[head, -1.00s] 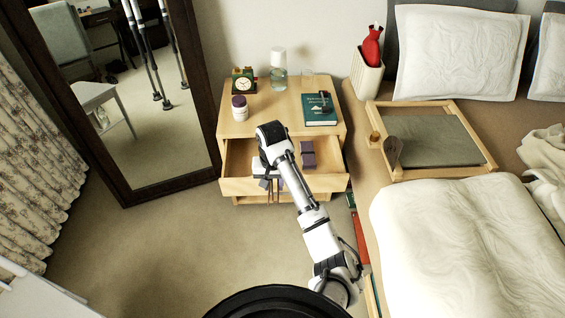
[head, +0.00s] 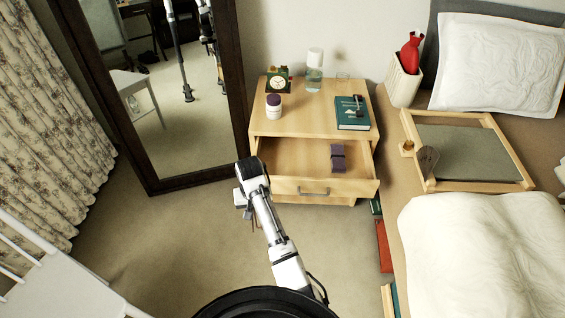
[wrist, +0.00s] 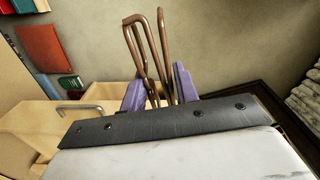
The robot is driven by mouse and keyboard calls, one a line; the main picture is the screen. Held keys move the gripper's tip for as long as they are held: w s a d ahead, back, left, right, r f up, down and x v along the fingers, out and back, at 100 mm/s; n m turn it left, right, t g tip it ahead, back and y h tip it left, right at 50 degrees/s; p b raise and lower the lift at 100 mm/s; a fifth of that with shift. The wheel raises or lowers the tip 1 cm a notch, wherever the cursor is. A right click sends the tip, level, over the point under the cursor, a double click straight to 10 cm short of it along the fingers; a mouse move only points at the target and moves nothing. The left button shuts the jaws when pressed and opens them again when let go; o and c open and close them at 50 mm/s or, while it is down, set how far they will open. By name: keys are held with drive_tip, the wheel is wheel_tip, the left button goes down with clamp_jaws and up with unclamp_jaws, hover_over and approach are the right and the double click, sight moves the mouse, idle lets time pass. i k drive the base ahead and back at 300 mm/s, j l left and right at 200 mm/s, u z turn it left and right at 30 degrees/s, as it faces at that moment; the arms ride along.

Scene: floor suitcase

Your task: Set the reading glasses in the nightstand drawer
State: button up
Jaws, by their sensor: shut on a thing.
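The nightstand drawer (head: 318,189) is pulled open under the nightstand top; its handle (wrist: 80,108) shows at the left in the wrist view. A small dark purple thing (head: 338,157) lies inside it, with bare floor around it. My gripper (head: 254,214) is outside the drawer, to the left of its front. In the wrist view my gripper (wrist: 158,95) is shut on a thin brown looped frame (wrist: 147,48), which looks like the folded reading glasses. The frame sticks out past the purple fingertips. In the head view the arm mostly hides it.
The nightstand top (head: 310,118) carries a clock (head: 278,82), a jar (head: 273,106), a bottle (head: 314,72) and a teal book (head: 352,118) with a dark thing on it. A mirror (head: 205,177) stands left; the bed (head: 470,245) is right. Floor before the drawer is open.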

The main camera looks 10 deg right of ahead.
sight(280, 164)
drive_tip(key=u, duration=1.45)
drive_tip(key=i+u, duration=0.1)
drive_tip(key=u, duration=1.3)
drive_tip(key=l+u, duration=0.1)
drive_tip(key=u, duration=1.35)
drive_tip(key=l+u, duration=0.1)
drive_tip(key=u, duration=1.3)
drive_tip(key=k+u, duration=0.1)
drive_tip(key=u, duration=0.15)
drive_tip(key=k+l+u, duration=0.1)
drive_tip(key=u, duration=0.15)
drive_tip(key=k+z, duration=0.25)
drive_tip(key=z, duration=0.25)
